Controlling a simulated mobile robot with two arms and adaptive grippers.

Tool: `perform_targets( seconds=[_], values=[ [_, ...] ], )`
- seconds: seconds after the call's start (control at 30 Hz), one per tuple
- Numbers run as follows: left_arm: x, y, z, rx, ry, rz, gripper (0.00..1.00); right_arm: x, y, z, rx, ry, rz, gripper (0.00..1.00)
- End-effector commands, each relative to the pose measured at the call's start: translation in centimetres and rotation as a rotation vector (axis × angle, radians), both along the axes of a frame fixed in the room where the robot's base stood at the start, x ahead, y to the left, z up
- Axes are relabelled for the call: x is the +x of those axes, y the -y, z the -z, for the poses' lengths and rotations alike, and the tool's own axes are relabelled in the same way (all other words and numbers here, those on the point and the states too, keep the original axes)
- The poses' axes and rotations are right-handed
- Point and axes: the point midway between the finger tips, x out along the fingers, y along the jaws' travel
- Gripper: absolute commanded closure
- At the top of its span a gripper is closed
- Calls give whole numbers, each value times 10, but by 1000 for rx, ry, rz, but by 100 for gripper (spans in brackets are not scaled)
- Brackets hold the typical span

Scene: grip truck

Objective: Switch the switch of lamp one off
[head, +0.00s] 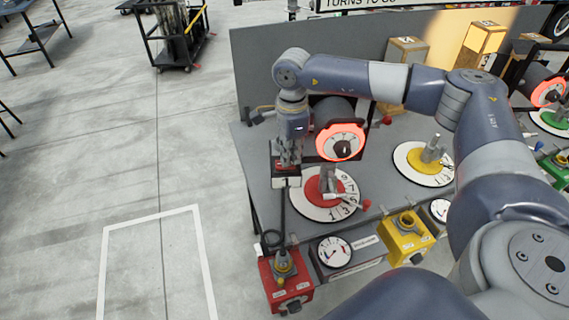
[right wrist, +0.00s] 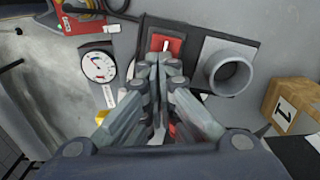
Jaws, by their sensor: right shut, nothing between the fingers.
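My right gripper (head: 290,152) reaches down at the left end of the grey workbench, beside the glowing orange-red lamp (head: 340,142). In the right wrist view my right gripper (right wrist: 163,62) is shut and empty. Its fingertips are over the near part of a red switch plate (right wrist: 172,43) with a small pale lever, on a dark base. I cannot tell whether they touch it. In the head view a small dark and white box (head: 286,182) shows just under the gripper. A wooden block marked 1 (right wrist: 293,106) shows in the right wrist view. My left gripper is out of view.
A red numbered dial (head: 322,206) with a metal clamp stands close right of the gripper. A yellow dial (head: 408,172) is further right. A red box (head: 284,286), a gauge (head: 334,251) and a yellow box (head: 404,245) line the front edge. A grey panel (head: 252,70) stands behind.

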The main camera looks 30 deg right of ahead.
Motion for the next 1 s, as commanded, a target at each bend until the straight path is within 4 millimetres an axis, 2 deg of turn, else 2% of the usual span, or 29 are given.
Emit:
perform_targets(
  seconds=[0.73, 1.0],
  values=[
    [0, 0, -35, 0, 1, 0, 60, 0, 0, -62, 0, 1, 0, 100],
    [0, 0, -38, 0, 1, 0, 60, 0, 0, -68, 0, 0, 0, 100]
  ],
)
